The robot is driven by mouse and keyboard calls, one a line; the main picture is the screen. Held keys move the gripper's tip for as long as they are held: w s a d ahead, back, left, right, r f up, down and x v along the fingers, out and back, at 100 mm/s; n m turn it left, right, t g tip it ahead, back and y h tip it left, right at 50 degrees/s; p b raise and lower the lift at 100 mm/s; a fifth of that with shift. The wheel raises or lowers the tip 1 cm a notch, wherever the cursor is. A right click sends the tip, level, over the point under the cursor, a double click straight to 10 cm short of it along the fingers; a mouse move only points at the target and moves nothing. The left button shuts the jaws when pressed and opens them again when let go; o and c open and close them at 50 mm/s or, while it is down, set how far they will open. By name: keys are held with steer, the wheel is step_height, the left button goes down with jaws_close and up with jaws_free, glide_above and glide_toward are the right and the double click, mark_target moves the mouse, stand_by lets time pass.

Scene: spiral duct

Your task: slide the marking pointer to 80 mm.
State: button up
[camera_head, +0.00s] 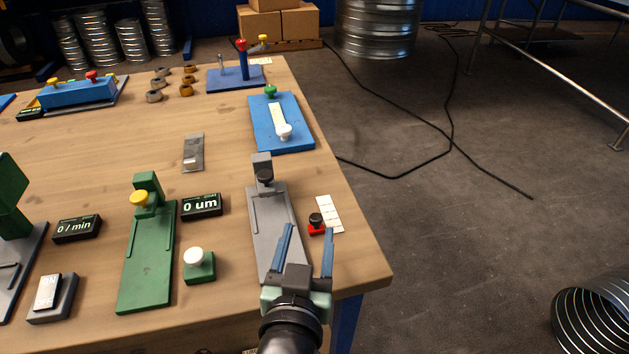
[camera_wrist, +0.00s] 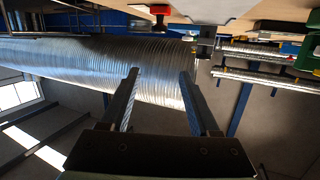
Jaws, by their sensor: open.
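A small red block with a black knob (camera_head: 316,222) sits near the right edge of the workbench, against a white strip with marks (camera_head: 330,213). It could be the marking pointer; the marks are too small to read. A blue plate (camera_head: 296,133) further back carries a pale strip (camera_head: 278,118) with a white knob (camera_head: 284,131) at its near end and a green knob at its far end. My gripper (camera_head: 308,229) is open and empty at the near right of the bench. In the wrist view the red block (camera_wrist: 160,9) shows at the top, beyond my open fingers (camera_wrist: 159,75).
A grey fixture (camera_head: 270,215) stands just left of my gripper. A green fixture (camera_head: 148,255), a white button on a green base (camera_head: 198,263) and a display reading 0 um (camera_head: 201,206) are further left. Bare wood (camera_head: 350,262) shows at the bench's right corner.

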mark_target(316, 219)
steer(key=s+g+p, duration=0.3)
steer(key=s+p, duration=0.1)
steer(key=p, duration=0.4)
steer(key=x, duration=1.2)
steer(key=shift+w+a, duration=0.1)
steer(key=shift+w, duration=0.25)
steer(key=shift+r, duration=0.1)
steer(key=shift+c, duration=0.4)
jaws_close()
